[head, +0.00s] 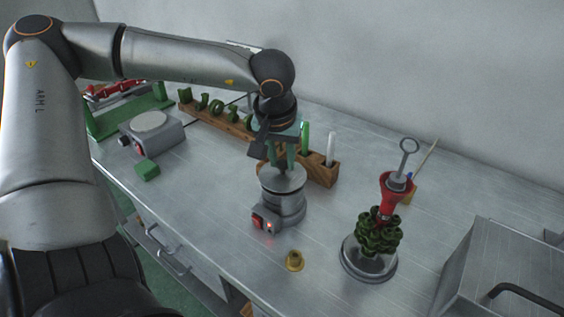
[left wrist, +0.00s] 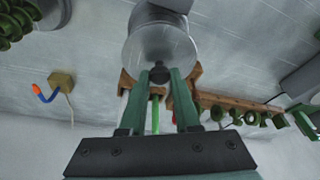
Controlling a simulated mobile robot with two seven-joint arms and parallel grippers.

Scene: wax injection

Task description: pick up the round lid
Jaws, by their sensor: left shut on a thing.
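The round lid (head: 272,184) is a grey metal disc at the top of the metal wax pot (head: 292,209), which has a red switch and a lit red light on its front. My left gripper (head: 284,166) comes down from above, its green fingers shut on the lid's knob. In the left wrist view the fingers (left wrist: 159,75) pinch the dark knob at the middle of the lid (left wrist: 146,45). The pot (left wrist: 150,15) shows behind the lid. I cannot tell whether the lid rests on the pot or is slightly raised. My right gripper is not in view.
A wooden rack (head: 325,175) with green and white sticks stands close behind the pot. A green wax tree on a round base (head: 370,265) stands right. A grey box (head: 505,270) fills the right corner; a grey device (head: 160,137) stands left.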

